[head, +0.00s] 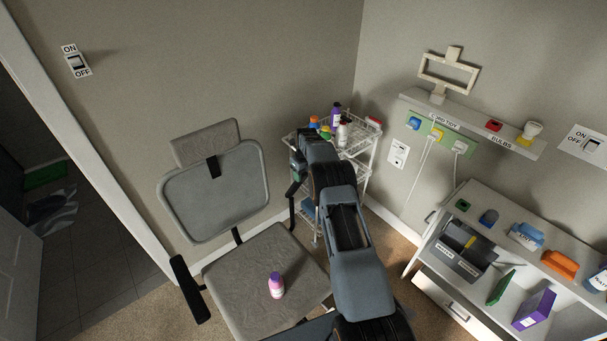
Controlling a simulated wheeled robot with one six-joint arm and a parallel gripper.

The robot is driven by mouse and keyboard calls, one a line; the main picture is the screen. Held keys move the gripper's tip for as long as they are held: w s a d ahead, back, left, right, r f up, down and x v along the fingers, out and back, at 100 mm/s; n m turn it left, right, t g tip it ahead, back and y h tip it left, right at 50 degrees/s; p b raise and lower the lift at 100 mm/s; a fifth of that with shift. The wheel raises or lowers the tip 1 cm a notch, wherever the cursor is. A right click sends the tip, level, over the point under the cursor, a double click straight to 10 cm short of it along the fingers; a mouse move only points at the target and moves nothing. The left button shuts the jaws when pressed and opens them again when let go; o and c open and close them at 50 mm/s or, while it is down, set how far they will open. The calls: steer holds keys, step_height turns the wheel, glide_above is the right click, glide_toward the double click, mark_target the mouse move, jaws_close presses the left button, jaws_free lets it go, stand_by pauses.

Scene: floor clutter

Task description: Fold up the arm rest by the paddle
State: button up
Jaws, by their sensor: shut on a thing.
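A grey office chair (215,190) with a mesh back, headrest and flat seat stands at centre left. Its left arm rest (190,288) is a black pad lying beside the seat. The right arm rest (292,205) shows as a dark narrow piece rising beside the seat's back right corner, partly behind my arm. My gripper (298,168) is at the upper end of that arm rest, shut on it, apparently at the paddle. The paddle itself and the fingertips are mostly hidden by my wrist.
A pink and purple bottle (277,286) stands on the seat. A white wire cart (362,142) with bottles is close behind my gripper. A shelf unit (480,210) with several items stands at right. Carpet (395,228) is clear between my arm and the unit.

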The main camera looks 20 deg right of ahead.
steer(key=o, duration=1.3)
steer(key=r, duration=0.4)
steer(key=r+b, duration=0.1)
steer(key=r, duration=0.4)
steer(key=s+r+b, duration=0.1)
steer(key=r, duration=0.3)
steer(key=shift+s+d+r, duration=0.1)
steer(key=shift+d+r, duration=0.05)
steer(key=shift+r, duration=0.25)
